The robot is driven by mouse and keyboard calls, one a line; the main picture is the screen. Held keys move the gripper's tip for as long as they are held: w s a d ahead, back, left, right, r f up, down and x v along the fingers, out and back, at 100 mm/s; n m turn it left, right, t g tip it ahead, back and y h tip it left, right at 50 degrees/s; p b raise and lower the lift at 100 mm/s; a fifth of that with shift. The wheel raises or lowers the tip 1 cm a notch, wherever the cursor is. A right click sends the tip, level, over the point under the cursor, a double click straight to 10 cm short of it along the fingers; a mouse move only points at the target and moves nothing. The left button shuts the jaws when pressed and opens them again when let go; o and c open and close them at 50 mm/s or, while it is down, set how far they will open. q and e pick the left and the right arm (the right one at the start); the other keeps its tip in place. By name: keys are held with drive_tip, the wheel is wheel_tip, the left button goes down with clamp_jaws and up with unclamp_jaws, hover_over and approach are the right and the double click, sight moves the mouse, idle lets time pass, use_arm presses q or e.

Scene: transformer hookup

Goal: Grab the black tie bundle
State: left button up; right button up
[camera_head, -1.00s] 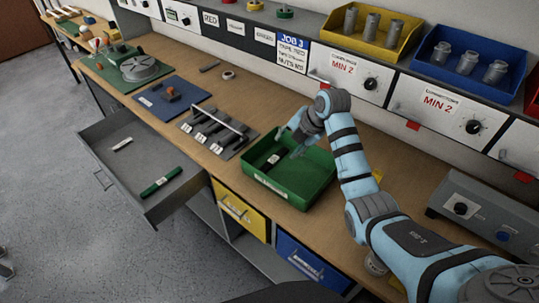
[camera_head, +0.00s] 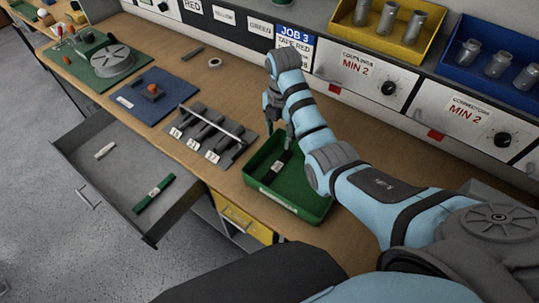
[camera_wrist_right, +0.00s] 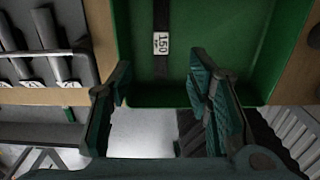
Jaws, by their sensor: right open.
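The black tie bundle (camera_head: 281,164) lies in the green tray (camera_head: 292,206) on the workbench. It is a dark strip with a white label. In the right wrist view the bundle (camera_wrist_right: 161,68) runs down the tray floor, its label reading 150. My right gripper (camera_head: 280,128) is above the tray's back left part, fingers pointing down. In the wrist view the gripper (camera_wrist_right: 160,80) is open and empty, its fingers either side of the bundle's line and apart from it. My left gripper is not in view.
An open drawer (camera_head: 110,178) holds a green bundle (camera_head: 154,193) and a white one (camera_head: 105,150). A grey rack (camera_head: 205,145) with labelled slots stands left of the tray. A blue mat (camera_head: 145,108) and a tape roll (camera_head: 215,62) lie farther back. Bins line the shelf.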

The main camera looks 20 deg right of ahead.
wheel_tip(320, 180, down, 3)
drive_tip(key=b, duration=0.2)
hover_over(276, 168)
drive_tip(key=d, duration=0.1)
wheel_tip(276, 168, down, 4)
drive_tip(key=shift+s+f, duration=0.15)
drive_tip(key=shift+f, duration=0.05)
drive_tip(key=shift+s+f, duration=0.1)
drive_tip(key=shift+f, duration=0.25)
drive_tip(key=f, duration=0.3)
drive_tip(key=a+f, duration=0.1)
drive_tip(key=f, duration=0.1)
drive_tip(key=shift+w+a+b, duration=0.1)
drive_tip(key=shift+w+b, duration=0.25)
drive_tip(key=shift+w, duration=0.05)
drive_tip(key=shift+f, duration=0.4)
drive_tip(key=shift+s+r, duration=0.1)
drive_tip(key=shift+r, duration=0.05)
drive_tip(key=shift+s, duration=0.1)
drive_tip(key=shift+c, duration=1.3)
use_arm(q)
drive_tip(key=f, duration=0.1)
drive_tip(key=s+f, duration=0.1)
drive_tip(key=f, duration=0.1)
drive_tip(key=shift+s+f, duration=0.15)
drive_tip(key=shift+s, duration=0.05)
use_arm(e)
clamp_jaws()
